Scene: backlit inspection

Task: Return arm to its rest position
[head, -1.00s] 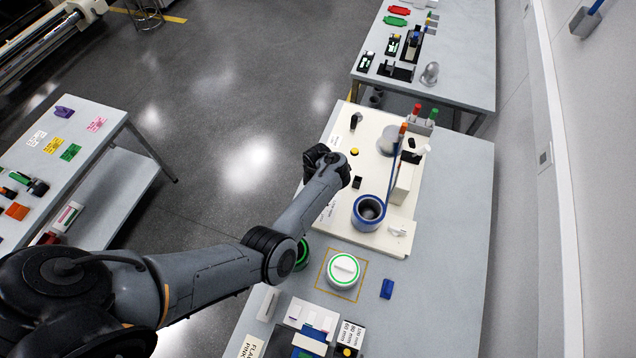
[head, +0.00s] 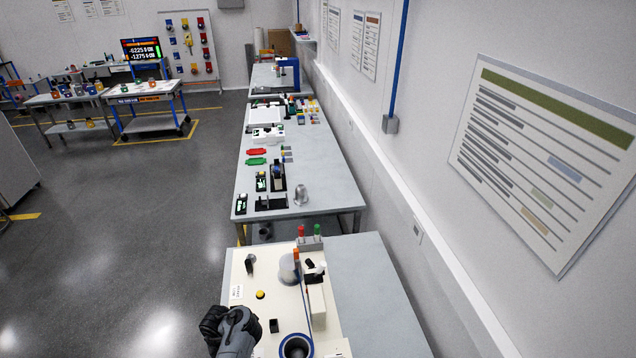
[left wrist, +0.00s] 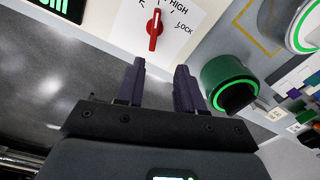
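My left arm's dark wrist (head: 232,330) shows at the bottom edge of the head view, beside the left edge of the cream panel (head: 238,292). Its fingers cannot be made out there. In the left wrist view my left gripper (left wrist: 160,85) has its two dark fingers apart with nothing between them. Beyond the fingertips is a red selector knob (left wrist: 155,28) on a white plate marked HIGH and LOCK, apart from the fingers. My right gripper is in neither view.
The panel carries a blue-rimmed cup (head: 297,346) and a grey spool (head: 288,268). Another bench (head: 330,190) stands beyond, with a wall (head: 440,130) on the right and open floor (head: 130,240) on the left.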

